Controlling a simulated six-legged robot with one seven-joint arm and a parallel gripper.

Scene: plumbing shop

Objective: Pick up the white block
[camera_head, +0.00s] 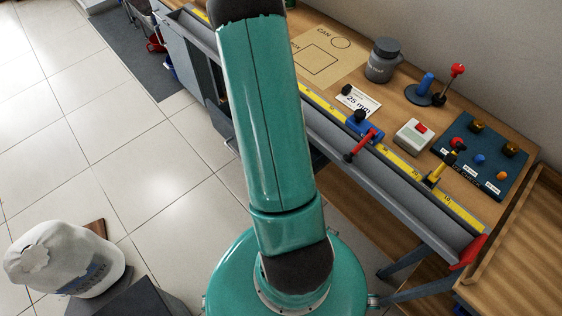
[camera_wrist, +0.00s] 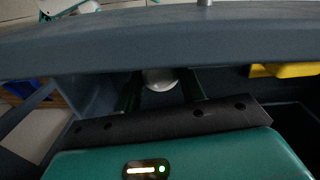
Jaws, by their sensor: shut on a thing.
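In the wrist view my gripper (camera_wrist: 161,92) has its two dark green fingers pointing away, under a wide blue-grey edge. A pale white piece (camera_wrist: 160,79) with a rounded lower outline sits between the fingertips, and the fingers are shut on it. The edge hides its upper part, so I cannot tell if it is the white block. In the head view my arm reaches up out of the picture and my gripper is not seen. A small white box with a red top (camera_head: 414,135) stands on the workbench (camera_head: 395,105).
A blue-grey rail with a yellow measuring tape (camera_head: 398,161) runs along the bench front, carrying a blue clamp with a red handle (camera_head: 364,138). A grey jar (camera_head: 383,60) and a dark board with fittings (camera_head: 484,157) stand behind it. Open tiled floor lies left.

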